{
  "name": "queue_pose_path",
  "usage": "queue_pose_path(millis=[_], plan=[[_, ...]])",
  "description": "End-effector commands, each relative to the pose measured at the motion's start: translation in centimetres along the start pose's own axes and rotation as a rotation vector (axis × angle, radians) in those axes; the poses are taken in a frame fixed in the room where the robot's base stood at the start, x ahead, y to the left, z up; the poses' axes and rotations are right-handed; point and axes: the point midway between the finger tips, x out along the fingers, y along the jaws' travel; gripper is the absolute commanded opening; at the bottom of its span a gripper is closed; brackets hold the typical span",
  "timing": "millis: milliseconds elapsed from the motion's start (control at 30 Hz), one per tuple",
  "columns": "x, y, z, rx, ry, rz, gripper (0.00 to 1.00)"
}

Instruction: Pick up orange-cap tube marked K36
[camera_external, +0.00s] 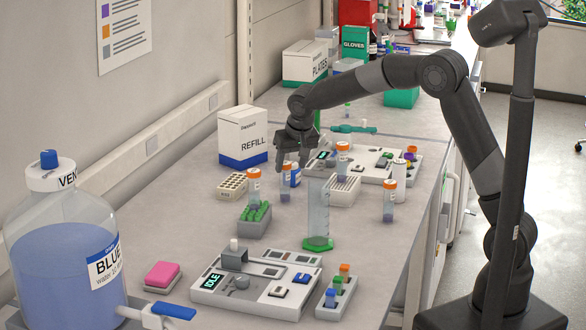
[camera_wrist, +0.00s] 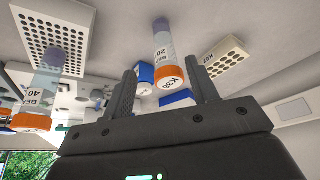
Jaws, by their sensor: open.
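My gripper (camera_external: 292,163) is open, with its fingers pointing down over the middle of the bench. In the wrist view its two fingers (camera_wrist: 163,72) stand apart. An orange-cap tube (camera_wrist: 163,45) shows between them, near the fingertips, with a clear gap on each side. In the external view this appears to be the orange-cap tube (camera_external: 285,187) just below the gripper. Other orange-cap tubes stand at left (camera_external: 254,187), behind right (camera_external: 342,160) and right (camera_external: 389,203); their marks are unreadable.
A green-bottomed cylinder (camera_external: 318,215) stands in front, right of the tube. A beige rack (camera_external: 232,186), a grey rack with green tubes (camera_external: 254,228) and a white holed rack (camera_external: 343,192) are nearby. The REFILL box (camera_external: 243,137) stands behind left.

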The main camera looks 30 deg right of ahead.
Motion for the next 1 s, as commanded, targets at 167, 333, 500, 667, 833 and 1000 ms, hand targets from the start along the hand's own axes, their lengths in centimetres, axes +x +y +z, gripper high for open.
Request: queue_pose_path(millis=[167,333,500,667,833,1000], plan=[[1.6,-0.1,0.0,0.000,0.000,0.000,0.54],[3.4,-0.5,-0.1,-0.001,-0.001,0.000,0.54],[6.0,-0.7,-0.2,0.000,-0.001,0.001,0.54],[6.5,-0.8,-0.2,0.000,0.001,-0.001,0.54],[6.5,-0.8,-0.2,0.000,0.001,-0.001,0.50],[6.5,-0.8,-0.2,0.000,0.001,-0.001,0.36]])
